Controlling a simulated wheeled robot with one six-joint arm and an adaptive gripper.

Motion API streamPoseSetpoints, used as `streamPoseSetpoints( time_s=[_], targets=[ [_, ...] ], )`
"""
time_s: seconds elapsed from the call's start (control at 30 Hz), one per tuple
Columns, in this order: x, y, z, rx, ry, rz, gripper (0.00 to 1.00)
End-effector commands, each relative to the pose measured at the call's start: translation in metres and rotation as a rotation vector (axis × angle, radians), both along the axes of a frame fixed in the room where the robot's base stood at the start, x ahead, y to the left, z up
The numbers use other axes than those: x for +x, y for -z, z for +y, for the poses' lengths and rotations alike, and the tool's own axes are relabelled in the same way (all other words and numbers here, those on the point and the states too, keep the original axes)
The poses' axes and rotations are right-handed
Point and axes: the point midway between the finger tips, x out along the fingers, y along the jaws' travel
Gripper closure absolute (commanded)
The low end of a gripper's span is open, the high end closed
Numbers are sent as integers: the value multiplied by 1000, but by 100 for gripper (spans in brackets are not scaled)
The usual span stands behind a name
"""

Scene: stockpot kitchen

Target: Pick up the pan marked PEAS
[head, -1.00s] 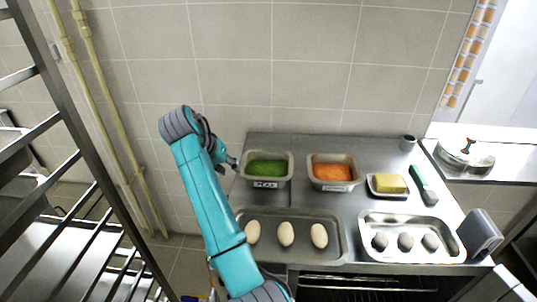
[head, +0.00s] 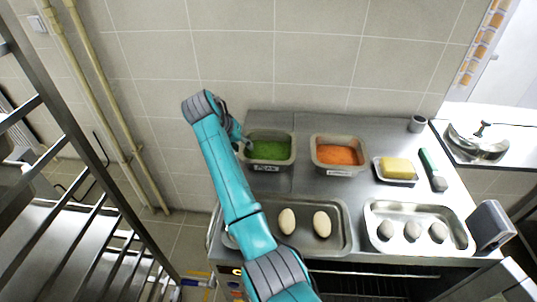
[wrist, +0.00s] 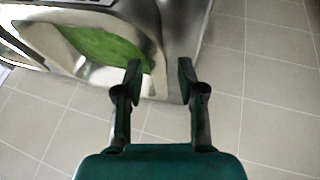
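A metal pan (head: 285,166) with green contents stands at the back left of the steel counter. The label on its front is too small to read clearly. The wrist view shows the pan (wrist: 98,76) at upper left, partly cut off by the frame. My gripper (head: 243,142) is at the pan's left side in the head view. In the wrist view my gripper (wrist: 159,78) is open, its two fingers apart. One finger overlaps the pan's near rim in the picture and the other is beside it; I cannot tell whether they touch.
A pan of orange contents (head: 340,171) stands to the right on the counter (head: 300,120). A dish with a yellow block (head: 397,168) and a green-handled tool (head: 431,168) are farther right. Two trays (head: 345,235) (head: 375,214) lie in front. A rack (head: 75,150) stands at left.

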Motion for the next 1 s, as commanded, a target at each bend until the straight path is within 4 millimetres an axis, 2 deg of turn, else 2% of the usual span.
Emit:
streamPoseSetpoints(
  time_s=[0.13,0.3,1.0],
  targets=[
    [10,18,-9,-1,0,3,61],
    [17,30,-13,-1,1,1,61],
    [17,35,-13,-1,0,0,61]
  ],
)
